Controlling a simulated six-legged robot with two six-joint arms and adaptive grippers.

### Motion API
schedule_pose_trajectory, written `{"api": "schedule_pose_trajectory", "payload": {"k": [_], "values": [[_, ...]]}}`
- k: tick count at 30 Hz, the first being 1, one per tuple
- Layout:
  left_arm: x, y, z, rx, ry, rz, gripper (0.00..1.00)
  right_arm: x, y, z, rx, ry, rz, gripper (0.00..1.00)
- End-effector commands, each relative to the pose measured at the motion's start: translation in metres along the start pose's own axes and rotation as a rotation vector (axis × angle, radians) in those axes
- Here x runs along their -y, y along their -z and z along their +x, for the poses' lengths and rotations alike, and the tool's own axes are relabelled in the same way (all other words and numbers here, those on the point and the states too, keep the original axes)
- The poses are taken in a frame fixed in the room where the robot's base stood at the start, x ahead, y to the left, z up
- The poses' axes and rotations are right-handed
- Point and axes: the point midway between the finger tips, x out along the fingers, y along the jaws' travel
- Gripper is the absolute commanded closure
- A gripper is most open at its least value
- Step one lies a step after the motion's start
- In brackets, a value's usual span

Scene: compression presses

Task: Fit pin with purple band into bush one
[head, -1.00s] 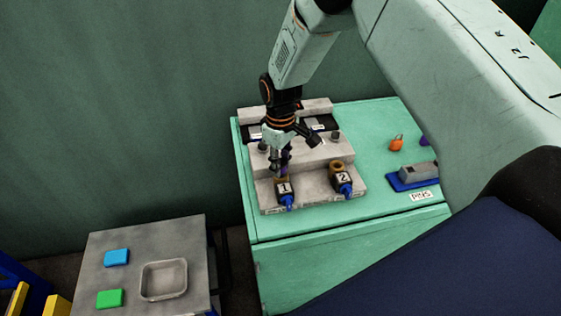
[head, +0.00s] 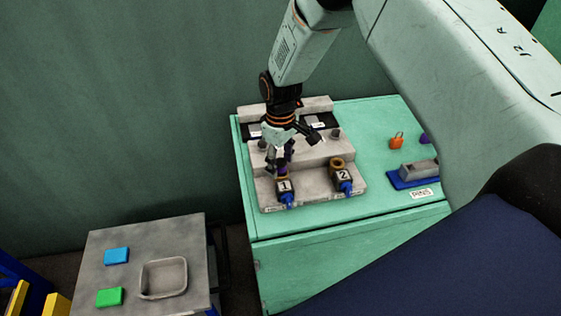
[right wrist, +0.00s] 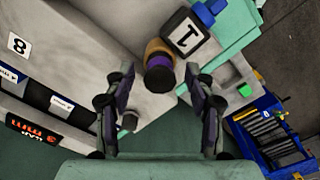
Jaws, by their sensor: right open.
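Bush one (head: 283,179) is a brown ring with a black "1" tag on the front step of the grey block. The pin with the purple band (head: 283,168) stands at it under my right gripper (head: 281,158). In the right wrist view the dark pin end with its purple band (right wrist: 159,78) shows within the brown ring of bush one (right wrist: 156,47). How deep the pin sits cannot be told. My right gripper (right wrist: 158,82) is open, its fingers on either side of the pin with gaps. My left gripper is not in view.
Bush two (head: 337,163) is beside bush one on the grey block (head: 315,184). A side table with a shallow dish (head: 163,278) stands at lower left.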

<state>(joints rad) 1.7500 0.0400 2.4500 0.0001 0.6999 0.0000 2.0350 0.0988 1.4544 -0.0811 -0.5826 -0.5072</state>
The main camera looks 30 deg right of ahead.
Motion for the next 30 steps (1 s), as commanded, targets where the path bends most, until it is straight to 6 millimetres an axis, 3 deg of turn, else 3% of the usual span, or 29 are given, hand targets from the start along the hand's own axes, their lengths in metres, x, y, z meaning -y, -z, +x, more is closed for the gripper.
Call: {"api": "schedule_pose_trajectory", "payload": {"k": [16,21,30], "values": [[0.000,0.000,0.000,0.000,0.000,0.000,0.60,-0.001,0.000,-0.100,-0.003,-0.001,0.000,0.45],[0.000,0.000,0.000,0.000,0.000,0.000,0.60,0.000,0.000,-0.113,-0.002,0.000,0.000,0.45],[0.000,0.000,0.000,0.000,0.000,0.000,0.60,0.000,0.000,-0.116,-0.001,0.000,0.000,0.45]]}}
